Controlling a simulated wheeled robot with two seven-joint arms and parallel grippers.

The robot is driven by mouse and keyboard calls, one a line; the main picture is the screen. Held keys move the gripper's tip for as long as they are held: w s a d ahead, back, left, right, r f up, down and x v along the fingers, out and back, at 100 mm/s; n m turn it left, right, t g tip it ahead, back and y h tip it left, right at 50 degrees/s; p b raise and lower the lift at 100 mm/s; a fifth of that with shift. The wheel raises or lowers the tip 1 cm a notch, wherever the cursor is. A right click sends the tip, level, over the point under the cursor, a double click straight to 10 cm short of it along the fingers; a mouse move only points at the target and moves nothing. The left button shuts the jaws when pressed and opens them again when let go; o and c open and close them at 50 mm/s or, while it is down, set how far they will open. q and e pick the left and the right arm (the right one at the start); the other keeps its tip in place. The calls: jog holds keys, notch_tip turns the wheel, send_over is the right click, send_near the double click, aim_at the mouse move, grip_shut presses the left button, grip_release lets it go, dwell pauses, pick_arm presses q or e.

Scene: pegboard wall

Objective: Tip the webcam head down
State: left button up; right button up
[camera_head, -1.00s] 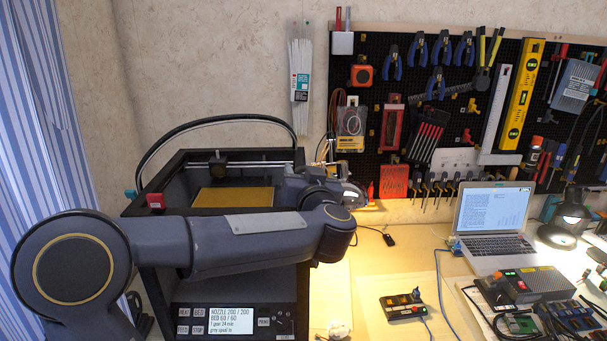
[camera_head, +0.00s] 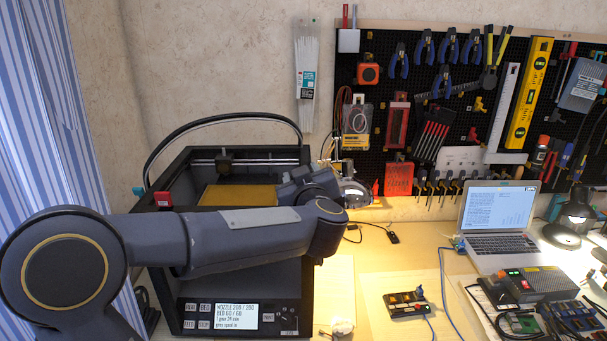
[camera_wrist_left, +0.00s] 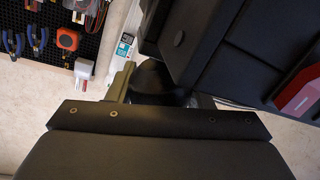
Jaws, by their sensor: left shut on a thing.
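My left gripper (camera_wrist_left: 160,88) shows in the left wrist view, shut around a dark rounded piece (camera_wrist_left: 155,76), which seems to be the webcam head. One olive finger shows on its left side; the other finger is mostly hidden behind the wrist housing. In the head view my left arm reaches across the front of the printer, and its wrist end (camera_head: 350,190) is beside the printer's right edge. The webcam and the fingertips cannot be made out there, so the tilt of the head is unclear. My right gripper is out of view.
The black 3D printer (camera_head: 165,245) stands directly behind and below my left arm. A tool-covered pegboard (camera_head: 450,120) hangs at the back. A laptop (camera_head: 497,215), a lamp (camera_head: 572,215) and a small switch box (camera_head: 408,303) stand to the right, with bare bench around the box.

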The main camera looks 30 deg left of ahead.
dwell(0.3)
pick_arm(q)
jog(key=o, duration=1)
jog(key=shift+s, duration=0.1)
jog(key=v, duration=0.7)
jog(key=shift+s+d+f+b, duration=0.1)
jog(key=shift+s+d+b, duration=0.15)
jog(key=shift+b, duration=0.1)
